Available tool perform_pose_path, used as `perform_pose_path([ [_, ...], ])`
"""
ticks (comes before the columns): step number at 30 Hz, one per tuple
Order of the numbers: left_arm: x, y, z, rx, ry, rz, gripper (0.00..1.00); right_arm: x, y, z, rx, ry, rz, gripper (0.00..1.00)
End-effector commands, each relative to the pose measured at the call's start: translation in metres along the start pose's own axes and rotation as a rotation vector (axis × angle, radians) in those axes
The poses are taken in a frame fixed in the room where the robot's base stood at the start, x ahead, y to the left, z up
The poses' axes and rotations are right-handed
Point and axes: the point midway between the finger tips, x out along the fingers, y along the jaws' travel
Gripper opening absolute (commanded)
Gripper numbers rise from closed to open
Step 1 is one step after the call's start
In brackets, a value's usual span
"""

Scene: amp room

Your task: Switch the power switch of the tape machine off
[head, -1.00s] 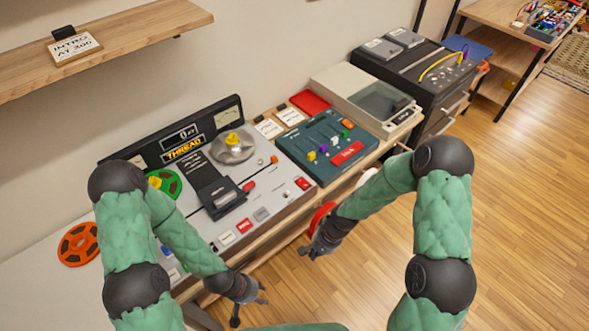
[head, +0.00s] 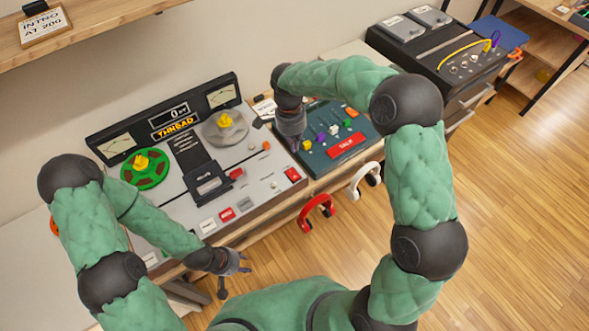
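The tape machine (head: 262,187) is a grey-topped deck in the middle left, with a green reel (head: 146,171), a metal reel hub (head: 224,128) and a black panel with a display and the word THREAD. A red switch (head: 292,174) sits at its right front corner; I cannot read its label or its position. My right gripper (head: 294,146) points down over the deck's right edge, just behind the red switch; its fingers are too small and dark to judge. My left gripper (head: 246,264) is open and empty in front of the deck's front edge.
A dark green mixer (head: 366,142) with knobs and a red label stands right of the deck, partly hidden by my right arm. Red headphones (head: 318,211) and white headphones (head: 365,178) hang at the table front. A black unit with cables (head: 462,62) stands further right.

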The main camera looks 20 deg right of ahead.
Motion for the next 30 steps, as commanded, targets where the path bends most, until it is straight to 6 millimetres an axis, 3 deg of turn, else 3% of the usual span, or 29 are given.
perform_pose_path([
  [11,0.003,-0.001,0.0,0.0,0.0,0.0,0.4,0.013,0.0,0.0,-0.002,-0.002,0.001,0.0],
  [30,0.026,-0.009,-0.001,0.0,0.0,0.0,0.4,0.123,0.0,0.001,-0.002,-0.003,0.002,0.0],
])
